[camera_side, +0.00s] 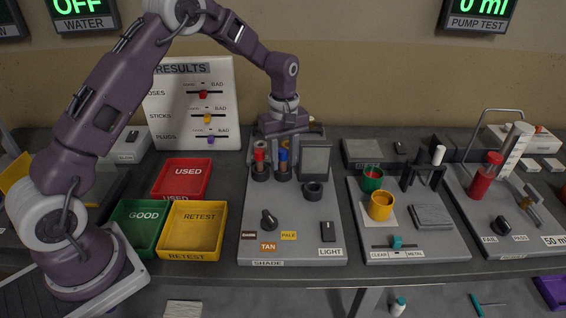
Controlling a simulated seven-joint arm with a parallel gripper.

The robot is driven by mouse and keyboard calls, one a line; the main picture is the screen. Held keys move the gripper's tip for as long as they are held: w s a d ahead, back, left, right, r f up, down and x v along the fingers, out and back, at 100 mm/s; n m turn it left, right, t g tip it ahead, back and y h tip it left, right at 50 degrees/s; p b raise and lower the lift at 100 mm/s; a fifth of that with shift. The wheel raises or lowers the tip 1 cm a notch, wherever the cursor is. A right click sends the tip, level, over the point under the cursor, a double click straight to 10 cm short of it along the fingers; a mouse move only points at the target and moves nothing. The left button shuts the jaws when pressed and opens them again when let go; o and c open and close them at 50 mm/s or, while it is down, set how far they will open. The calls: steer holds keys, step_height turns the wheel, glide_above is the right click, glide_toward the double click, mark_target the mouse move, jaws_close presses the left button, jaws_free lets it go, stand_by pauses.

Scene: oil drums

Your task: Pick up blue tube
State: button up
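The blue tube (283,157) stands upright in a dark round holder at the back of the middle grey panel (290,205). A red tube (260,157) stands upright in a similar holder just to its left. My gripper (284,132) points down at the back of this panel, above the blue tube in the picture. Its fingers are small and dark, and I cannot tell whether they are open, nor whether they touch the tube.
A dark upright plate (316,160) stands close right of the blue tube. A black ring-shaped holder (313,190) and a knob (268,219) are in front. Red (181,178), green (138,225) and yellow (192,229) trays lie left. A white results board (190,100) stands behind.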

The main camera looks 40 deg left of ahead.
jaws_close()
steer(key=shift+r, duration=0.15)
